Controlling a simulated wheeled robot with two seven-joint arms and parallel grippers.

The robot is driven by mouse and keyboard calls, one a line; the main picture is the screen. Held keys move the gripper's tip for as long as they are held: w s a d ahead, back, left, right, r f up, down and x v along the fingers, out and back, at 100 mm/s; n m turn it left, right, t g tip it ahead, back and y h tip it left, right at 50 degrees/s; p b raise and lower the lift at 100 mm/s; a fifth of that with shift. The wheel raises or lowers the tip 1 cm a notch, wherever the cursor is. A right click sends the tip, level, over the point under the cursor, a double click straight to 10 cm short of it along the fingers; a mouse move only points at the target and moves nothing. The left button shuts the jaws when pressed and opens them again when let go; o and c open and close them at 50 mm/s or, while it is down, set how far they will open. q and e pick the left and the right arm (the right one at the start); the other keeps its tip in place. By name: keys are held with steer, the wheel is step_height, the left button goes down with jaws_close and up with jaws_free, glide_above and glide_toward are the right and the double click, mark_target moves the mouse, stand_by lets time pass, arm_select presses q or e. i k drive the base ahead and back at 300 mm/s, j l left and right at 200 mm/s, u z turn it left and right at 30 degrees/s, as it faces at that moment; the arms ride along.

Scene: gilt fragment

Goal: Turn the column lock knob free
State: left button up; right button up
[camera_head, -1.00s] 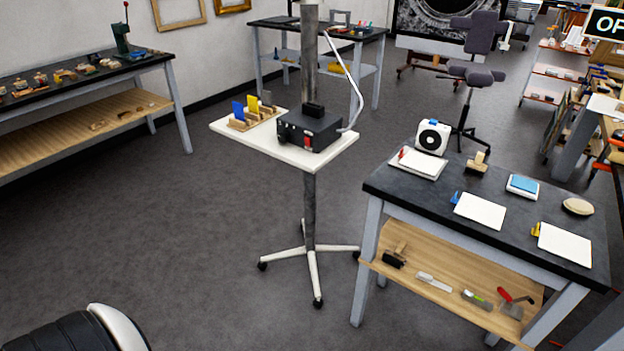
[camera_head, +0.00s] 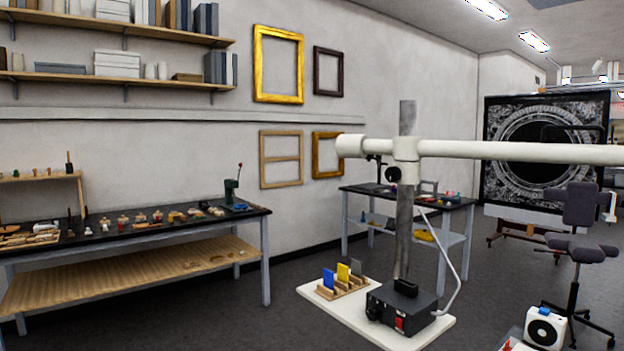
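A grey upright column (camera_head: 405,235) rises from a white shelf (camera_head: 425,337). Near its top a white clamp block (camera_head: 406,158) joins it to a long white horizontal boom (camera_head: 520,152) that runs off to the right. A round black knob (camera_head: 393,174) sits on the left side of the column, just under the boom; I take it for the column lock knob. Whether it is tight or loose cannot be told. Neither of my grippers shows in the head view.
A black box with a red switch (camera_head: 401,306) and a small rack of coloured cards (camera_head: 343,279) stand on the white shelf. A long workbench (camera_head: 130,230) stands at left, another table (camera_head: 408,200) behind. A chair (camera_head: 580,235) and a white fan unit (camera_head: 545,328) are at right.

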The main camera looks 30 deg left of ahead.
mark_target(393, 174)
steer(key=u, duration=0.55)
steer(key=i+j+u, duration=0.1)
steer(key=i+u, duration=0.3)
steer(key=i, duration=0.2)
